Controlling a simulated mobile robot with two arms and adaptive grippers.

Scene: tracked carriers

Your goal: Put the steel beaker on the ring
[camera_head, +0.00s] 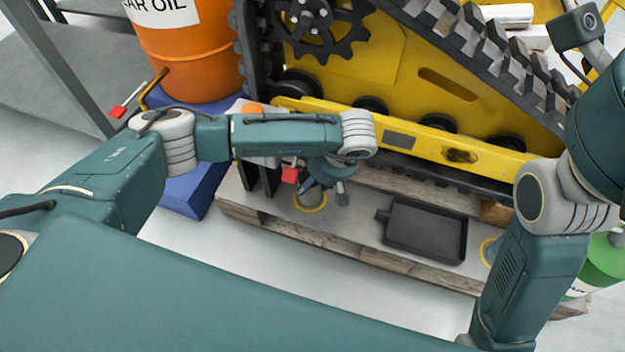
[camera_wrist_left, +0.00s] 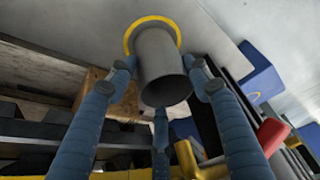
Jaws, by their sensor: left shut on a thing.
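The steel beaker (camera_wrist_left: 160,72) is a plain grey cylinder in the left wrist view, with its open mouth towards the camera. My left gripper (camera_wrist_left: 162,80) is shut on it, with blue fingers on both sides and a third finger below. A yellow ring (camera_wrist_left: 150,20) shows around the beaker's far end; I cannot tell whether the base touches the surface inside it. In the head view the left gripper (camera_head: 322,192) points down over this ring (camera_head: 313,210) on the pallet, and the gripper mostly hides the beaker. My right gripper is out of view.
A black tray (camera_head: 427,232) lies on the pallet (camera_head: 340,245) right of the ring. A second yellow ring (camera_head: 487,247) is partly hidden by my right arm. The yellow tracked carrier (camera_head: 400,60) stands behind. An orange drum (camera_head: 195,50) is at the left, and a red-ended part (camera_head: 289,175) is close beside the left gripper.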

